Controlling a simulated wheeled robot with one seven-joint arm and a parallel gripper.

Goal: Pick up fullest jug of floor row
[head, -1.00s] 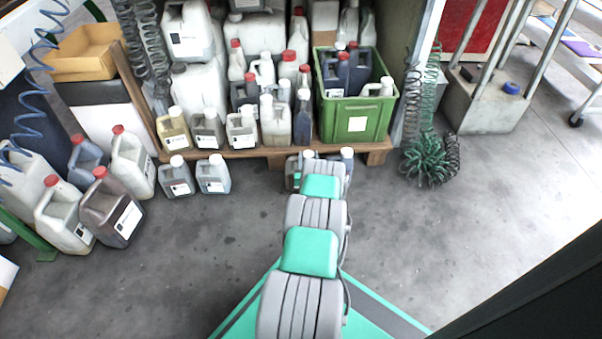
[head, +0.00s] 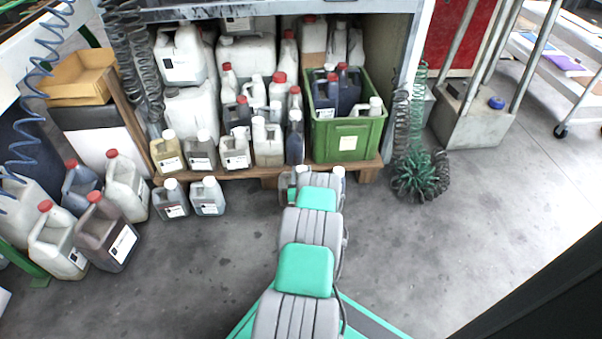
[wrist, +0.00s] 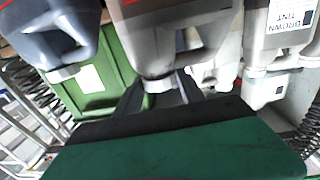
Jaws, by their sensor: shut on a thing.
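The floor row stands before the low shelf. A grey jug (head: 171,203) and a second one (head: 208,199) are at its left, both with pale caps. Two more jugs, the left one (head: 286,187) and the right one (head: 339,184), are partly hidden behind my arm. In the wrist view, which appears upside down, my gripper (wrist: 157,88) is shut on the middle jug (wrist: 180,38) around its white-capped neck. A blue-grey jug (wrist: 42,35) is on the left and a pale jug labelled "BROWN TINT" (wrist: 277,28) on the right. The head view hides my fingers.
A wooden shelf base (head: 365,175) carries several jugs and a green crate (head: 348,142) just behind the row. Several red-capped jugs, including a brown one (head: 108,232), stand on the floor at left. A coiled hose (head: 420,178) hangs at right.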

